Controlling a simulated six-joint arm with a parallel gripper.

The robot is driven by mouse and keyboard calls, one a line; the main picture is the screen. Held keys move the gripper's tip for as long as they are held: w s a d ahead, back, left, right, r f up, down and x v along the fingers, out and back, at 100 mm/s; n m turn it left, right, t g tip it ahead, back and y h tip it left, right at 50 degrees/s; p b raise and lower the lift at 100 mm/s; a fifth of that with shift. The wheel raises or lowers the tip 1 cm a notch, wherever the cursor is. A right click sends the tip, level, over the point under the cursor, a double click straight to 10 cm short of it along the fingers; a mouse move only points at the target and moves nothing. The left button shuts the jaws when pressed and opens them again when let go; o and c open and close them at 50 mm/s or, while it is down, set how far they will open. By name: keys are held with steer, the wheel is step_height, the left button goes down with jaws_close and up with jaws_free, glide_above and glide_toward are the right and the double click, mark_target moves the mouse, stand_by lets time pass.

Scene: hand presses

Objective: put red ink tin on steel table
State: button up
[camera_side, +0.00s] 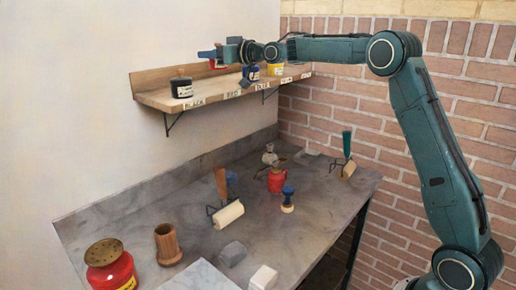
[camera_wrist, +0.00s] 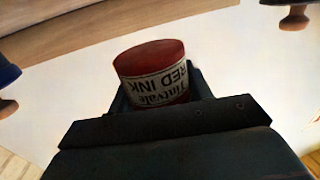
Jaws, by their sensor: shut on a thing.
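The red ink tin (camera_wrist: 152,75) has a red lid and a white label reading "RED INK", upside down in the wrist view. My gripper (camera_wrist: 160,98) is shut on it. In the side view, the tin (camera_side: 219,64) shows only as a small red patch at my gripper (camera_side: 213,55), by the wall shelf. I cannot tell whether the tin touches the shelf. The grey steel table (camera_side: 130,217) is below, with several things on it.
The wall shelf (camera_side: 205,93) holds a black tin (camera_side: 181,88), a blue tin (camera_side: 251,73) and a yellow tin (camera_side: 275,70). The table's left back is clear.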

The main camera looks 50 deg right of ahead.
steer(key=shift+f, duration=0.7)
steer(key=shift+f, duration=0.1)
steer(key=shift+f, duration=1.85)
steer(key=shift+f, duration=0.15)
steer(key=o, duration=1.2)
steer(key=shift+f, duration=0.1)
steer(key=shift+c, duration=0.2)
steer(key=shift+s+d, duration=0.1)
steer(key=shift+s, duration=0.1)
steer(key=v, duration=1.3)
steer(key=shift+s, duration=0.2)
steer(key=shift+d, duration=0.1)
